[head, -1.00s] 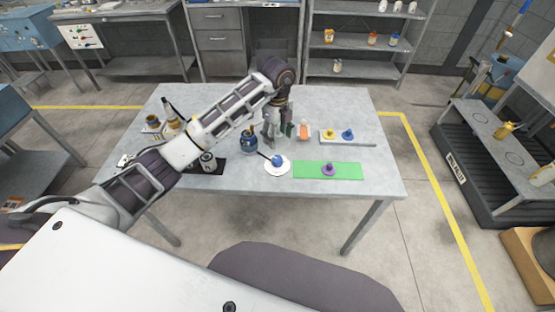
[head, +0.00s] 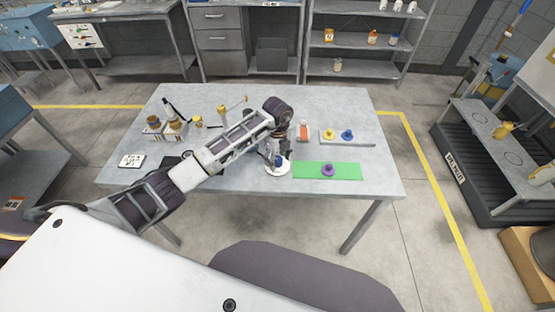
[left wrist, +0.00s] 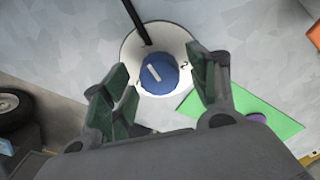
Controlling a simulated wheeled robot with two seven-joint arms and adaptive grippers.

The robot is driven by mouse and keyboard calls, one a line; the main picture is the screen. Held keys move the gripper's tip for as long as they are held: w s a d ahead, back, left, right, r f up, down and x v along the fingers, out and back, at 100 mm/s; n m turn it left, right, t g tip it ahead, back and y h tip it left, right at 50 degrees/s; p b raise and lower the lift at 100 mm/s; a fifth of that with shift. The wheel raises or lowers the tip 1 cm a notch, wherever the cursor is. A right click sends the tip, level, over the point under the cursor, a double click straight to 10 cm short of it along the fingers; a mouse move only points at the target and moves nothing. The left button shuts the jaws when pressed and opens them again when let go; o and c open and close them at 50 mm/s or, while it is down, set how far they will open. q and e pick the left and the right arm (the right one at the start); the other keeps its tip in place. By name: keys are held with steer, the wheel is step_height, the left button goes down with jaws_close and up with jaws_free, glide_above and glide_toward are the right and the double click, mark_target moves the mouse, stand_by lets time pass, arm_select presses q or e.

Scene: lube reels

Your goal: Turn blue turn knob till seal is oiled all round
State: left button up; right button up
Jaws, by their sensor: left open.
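The blue turn knob (left wrist: 158,74) sits on a round white plate (left wrist: 184,40) and has a pale bar mark on its top. A thin black rod reaches over the plate's rim towards the knob. My left gripper (left wrist: 167,72) is open above the knob, with its green-padded fingers on either side; I cannot tell whether they touch it. In the head view the left gripper (head: 275,156) is over the white plate (head: 278,170) and hides most of the knob. The seal cannot be made out. My right gripper is not in view.
A green mat (head: 310,171) with a purple knob (head: 328,170) lies right of the plate. Several bottles stand at the table's left back.

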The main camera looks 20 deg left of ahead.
arm_select(q)
steer(key=shift+f, duration=0.5)
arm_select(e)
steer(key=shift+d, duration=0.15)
arm_select(q)
steer(key=shift+c, duration=0.4)
steer(key=c, duration=0.9)
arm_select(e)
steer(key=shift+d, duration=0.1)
